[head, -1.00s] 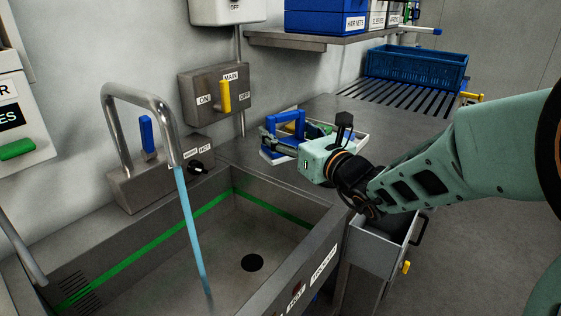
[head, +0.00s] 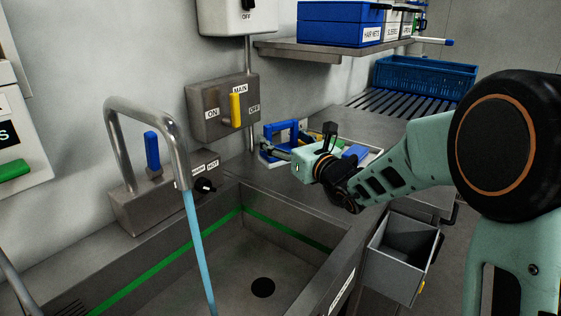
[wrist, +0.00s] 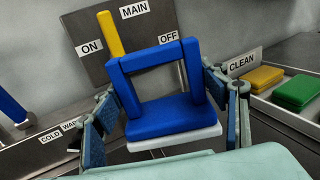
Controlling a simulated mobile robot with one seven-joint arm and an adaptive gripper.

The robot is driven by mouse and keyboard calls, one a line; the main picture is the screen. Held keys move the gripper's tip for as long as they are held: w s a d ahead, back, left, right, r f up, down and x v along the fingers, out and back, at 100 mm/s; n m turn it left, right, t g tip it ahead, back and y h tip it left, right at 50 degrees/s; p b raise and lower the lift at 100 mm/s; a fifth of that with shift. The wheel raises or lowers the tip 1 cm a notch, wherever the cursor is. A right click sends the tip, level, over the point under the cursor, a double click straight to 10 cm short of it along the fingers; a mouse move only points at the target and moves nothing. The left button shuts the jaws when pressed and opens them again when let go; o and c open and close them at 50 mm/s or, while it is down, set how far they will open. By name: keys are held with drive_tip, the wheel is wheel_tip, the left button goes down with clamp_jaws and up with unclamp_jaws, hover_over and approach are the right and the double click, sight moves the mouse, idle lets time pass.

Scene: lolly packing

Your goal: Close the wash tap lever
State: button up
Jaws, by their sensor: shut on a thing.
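The wash tap (head: 172,125) stands at the sink's back left, with its blue lever (head: 152,150) upright on the tap body. A blue stream of water (head: 197,235) falls from the spout into the sink. The lever also shows at the left edge of the wrist view (wrist: 12,105). My gripper (head: 276,146) is right of the tap, near the back wall. It is shut on a blue block with a frame-like handle and white underside (wrist: 163,118), with a finger on each side. The lever is apart from my gripper.
The main switch box (head: 208,118), with a yellow lever (head: 235,110), is on the wall between tap and gripper. A tray marked CLEAN holds yellow (wrist: 258,78) and green (wrist: 298,92) blocks. A black knob (head: 204,186) sits beside the tap. The sink (head: 205,275) lies in front.

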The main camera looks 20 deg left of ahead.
drive_tip(key=w+a+f, duration=0.1)
drive_tip(key=w+f, duration=0.1)
drive_tip(key=w+a+f, duration=0.1)
drive_tip(key=w+f, duration=0.1)
drive_tip(key=w+a+f+b, duration=0.1)
drive_tip(key=f, duration=0.1)
drive_tip(key=shift+w+f, duration=0.4)
drive_tip(key=shift+f, duration=1.35)
drive_tip(key=shift+f, duration=0.1)
drive_tip(key=o, duration=0.8)
drive_tip(key=shift+f+b, duration=0.15)
drive_tip(key=shift+b, duration=0.2)
drive_tip(key=o, duration=0.4)
drive_tip(key=shift+o, duration=0.2)
